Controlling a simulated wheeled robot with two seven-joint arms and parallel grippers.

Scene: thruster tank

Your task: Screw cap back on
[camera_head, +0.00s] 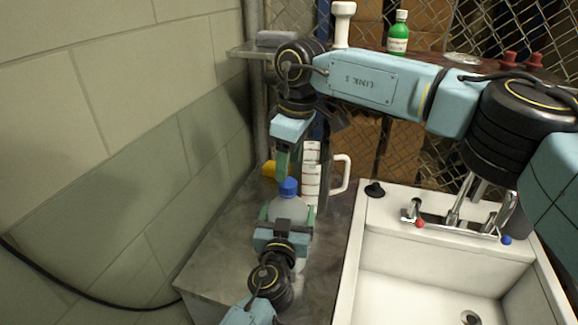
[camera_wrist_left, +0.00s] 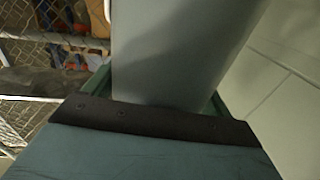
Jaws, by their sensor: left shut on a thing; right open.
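A pale translucent bottle (camera_head: 290,211) stands upright on the grey counter beside the sink. A blue cap (camera_head: 289,187) sits at the top of its neck; I cannot tell whether it is threaded on. My left gripper (camera_head: 286,216) is shut around the bottle's body from the front. In the left wrist view the bottle's grey side (camera_wrist_left: 180,50) fills the space between the green fingers. My right gripper (camera_head: 284,168) points down just above the cap, open and empty. Only one of its fingers shows clearly, and its gap to the cap is hard to judge.
A white measuring jug (camera_head: 312,172) with a handle stands close behind the bottle, with a yellow item (camera_head: 269,169) to its left. The white sink (camera_head: 372,235) with its taps (camera_head: 455,220) is on the right. The block wall (camera_head: 120,150) bounds the left side.

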